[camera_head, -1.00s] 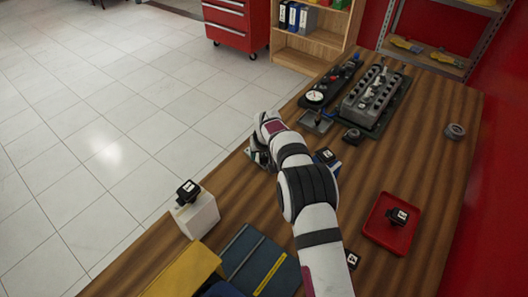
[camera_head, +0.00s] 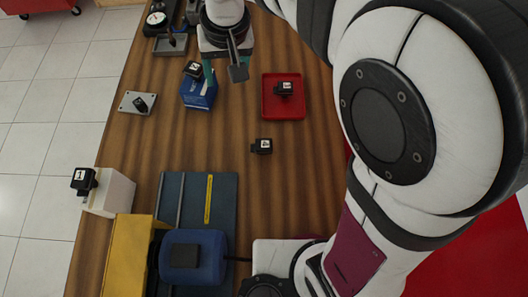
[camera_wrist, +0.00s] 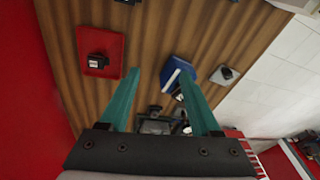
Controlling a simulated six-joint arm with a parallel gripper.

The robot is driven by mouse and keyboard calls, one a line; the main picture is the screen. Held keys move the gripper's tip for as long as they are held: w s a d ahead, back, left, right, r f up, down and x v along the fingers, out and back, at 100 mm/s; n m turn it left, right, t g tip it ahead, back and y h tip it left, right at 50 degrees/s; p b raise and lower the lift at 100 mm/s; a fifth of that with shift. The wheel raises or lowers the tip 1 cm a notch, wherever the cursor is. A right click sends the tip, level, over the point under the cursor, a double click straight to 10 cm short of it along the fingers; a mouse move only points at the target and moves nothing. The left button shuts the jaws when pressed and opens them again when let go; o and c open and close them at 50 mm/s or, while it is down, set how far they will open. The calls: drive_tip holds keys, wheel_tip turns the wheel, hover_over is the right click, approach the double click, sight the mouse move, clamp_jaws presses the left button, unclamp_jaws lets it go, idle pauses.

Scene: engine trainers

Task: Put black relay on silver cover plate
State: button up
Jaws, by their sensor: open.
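Several black relays with white labels are in view. In the head view one relay (camera_head: 84,180) sits on a white box, one (camera_head: 193,69) on a blue box, one (camera_head: 284,88) in a red tray, and one (camera_head: 261,145) on the bare table. The silver cover plate (camera_head: 137,102) lies near the table's left edge with a small dark object on it, too small to identify. My gripper (camera_head: 226,74) is open and empty, above the table between the blue box and the red tray. The wrist view shows its teal fingers (camera_wrist: 160,72) apart, and the plate (camera_wrist: 222,77).
The blue box (camera_head: 199,92) and red tray (camera_head: 283,109) flank my gripper. The white box (camera_head: 112,192) stands at the left edge near a yellow bin (camera_head: 128,250) and a dark blue mat (camera_head: 222,205). A grey tray (camera_head: 170,44) lies farther back. The table's middle is mostly clear.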

drive_tip(key=s+d+m+g, duration=0.1)
drive_tip(key=s+d+m, duration=0.3)
drive_tip(key=s+d, duration=0.3)
drive_tip(key=s+d+f+m+g, duration=0.1)
drive_tip(key=s+d+m, duration=0.2)
drive_tip(key=s+d, duration=0.4)
drive_tip(key=s, duration=0.8)
drive_tip(key=shift+f+m, duration=0.2)
drive_tip(key=shift+m, duration=0.2)
